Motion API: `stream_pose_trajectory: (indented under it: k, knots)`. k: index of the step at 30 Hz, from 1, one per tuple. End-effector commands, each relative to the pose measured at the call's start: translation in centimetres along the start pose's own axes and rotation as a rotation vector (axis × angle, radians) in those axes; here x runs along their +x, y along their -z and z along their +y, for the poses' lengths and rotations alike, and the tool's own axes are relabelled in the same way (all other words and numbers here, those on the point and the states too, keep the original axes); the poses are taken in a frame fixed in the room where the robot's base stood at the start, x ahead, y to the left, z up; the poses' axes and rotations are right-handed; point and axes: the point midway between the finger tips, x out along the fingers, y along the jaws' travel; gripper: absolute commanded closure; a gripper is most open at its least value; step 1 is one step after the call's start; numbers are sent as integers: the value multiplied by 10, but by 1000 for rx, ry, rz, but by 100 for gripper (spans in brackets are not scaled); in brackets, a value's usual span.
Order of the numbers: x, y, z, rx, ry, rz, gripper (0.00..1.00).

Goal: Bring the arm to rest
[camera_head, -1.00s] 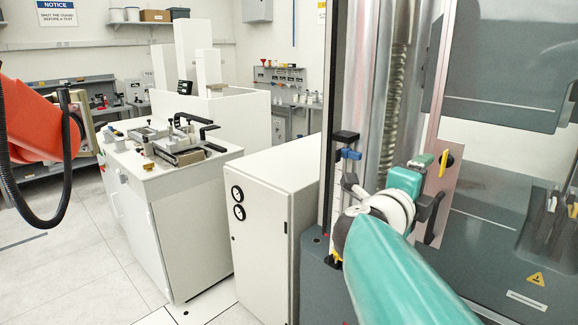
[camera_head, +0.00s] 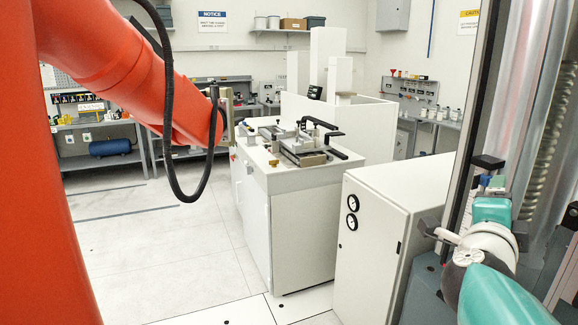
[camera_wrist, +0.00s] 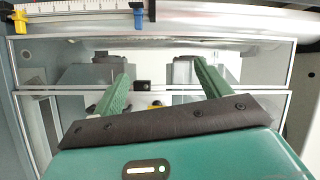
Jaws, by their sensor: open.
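My teal arm enters the camera_head view at the lower right. Its pale wrist and my teal gripper (camera_head: 492,209) are in front of the tall testing machine, whose ribbed column (camera_head: 541,120) stands at the right edge. In the wrist view, the two green fingers of my gripper (camera_wrist: 158,70) are spread apart with nothing between them. A pale strip with blue and yellow clips (camera_wrist: 75,15) runs along the top of the wrist view.
A white cabinet with two gauges (camera_head: 385,235) stands just left of my arm. Behind it is a white bench with metal fixtures (camera_head: 300,190). A large orange arm with a black cable (camera_head: 110,70) fills the left side. The floor between (camera_head: 180,255) is clear.

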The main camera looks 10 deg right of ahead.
Motion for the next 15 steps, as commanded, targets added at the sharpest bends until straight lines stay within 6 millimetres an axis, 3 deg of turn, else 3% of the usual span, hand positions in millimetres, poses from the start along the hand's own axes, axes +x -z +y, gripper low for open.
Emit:
stream_pose_trajectory:
  k: [1, 3, 5, 9, 12, 15]
  knots:
    - [-10, -36, -4, -81, 22, -136, 24]
    - [-28, -81, -4, -206, 48, -317, 24]
    - [-48, -117, 0, -321, 68, -471, 24]
    - [-111, -185, 28, -627, 108, -821, 24]
    - [-162, -211, 62, -874, 123, -1052, 24]
    - [-207, -216, 100, -1131, 122, -1250, 24]
